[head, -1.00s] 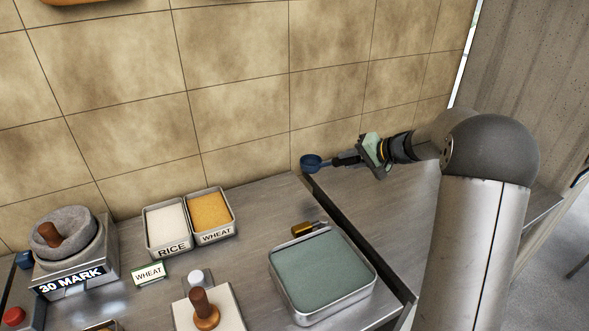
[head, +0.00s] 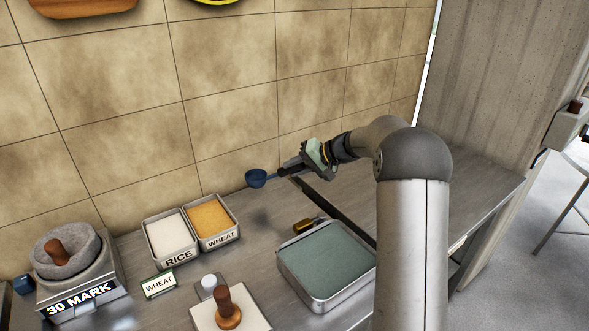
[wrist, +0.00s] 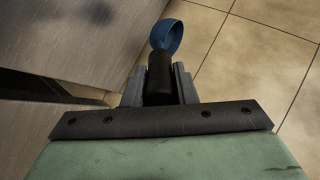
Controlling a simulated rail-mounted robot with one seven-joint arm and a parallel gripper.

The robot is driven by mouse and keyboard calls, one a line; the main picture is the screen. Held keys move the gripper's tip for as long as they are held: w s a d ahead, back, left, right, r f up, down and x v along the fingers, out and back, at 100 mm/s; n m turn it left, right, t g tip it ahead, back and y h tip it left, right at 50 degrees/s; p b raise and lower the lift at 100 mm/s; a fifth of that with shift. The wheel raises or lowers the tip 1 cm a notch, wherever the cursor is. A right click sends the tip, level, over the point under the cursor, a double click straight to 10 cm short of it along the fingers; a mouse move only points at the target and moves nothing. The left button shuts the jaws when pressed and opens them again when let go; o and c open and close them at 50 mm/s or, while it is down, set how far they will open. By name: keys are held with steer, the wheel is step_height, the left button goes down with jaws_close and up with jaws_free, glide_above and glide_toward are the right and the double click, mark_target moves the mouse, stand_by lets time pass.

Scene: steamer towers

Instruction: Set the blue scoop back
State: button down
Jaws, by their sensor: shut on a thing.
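The blue scoop (head: 256,178) is held in the air above the counter, its bowl pointing left in the head view. My gripper (head: 286,171) is shut on its handle. In the wrist view the scoop's blue bowl (wrist: 167,36) shows beyond the dark handle, which sits between my gripper's fingers (wrist: 160,85). The handle end inside the fingers is partly hidden.
A rice bin (head: 172,261) and a wheat bin (head: 235,238) stand by the wall. A tray with a green surface (head: 322,308) and a brass-coloured item (head: 303,227) lie right of them. A stone mortar (head: 43,268) on a 30 MARK scale is at left. Counter below the scoop is clear.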

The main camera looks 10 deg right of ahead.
steer(key=shift+f+b, duration=2.95)
steer(key=shift+b, duration=0.15)
steer(key=shift+s+f+b, duration=0.1)
steer(key=shift+f+b, duration=0.4)
steer(key=shift+f, duration=0.05)
steer(key=c, duration=1.2)
jaws_free()
steer(key=shift+o, duration=0.6)
steer(key=v, duration=1.7)
steer(key=shift+s+b, duration=0.15)
steer(key=shift+b, duration=0.25)
steer(key=shift+d, duration=0.1)
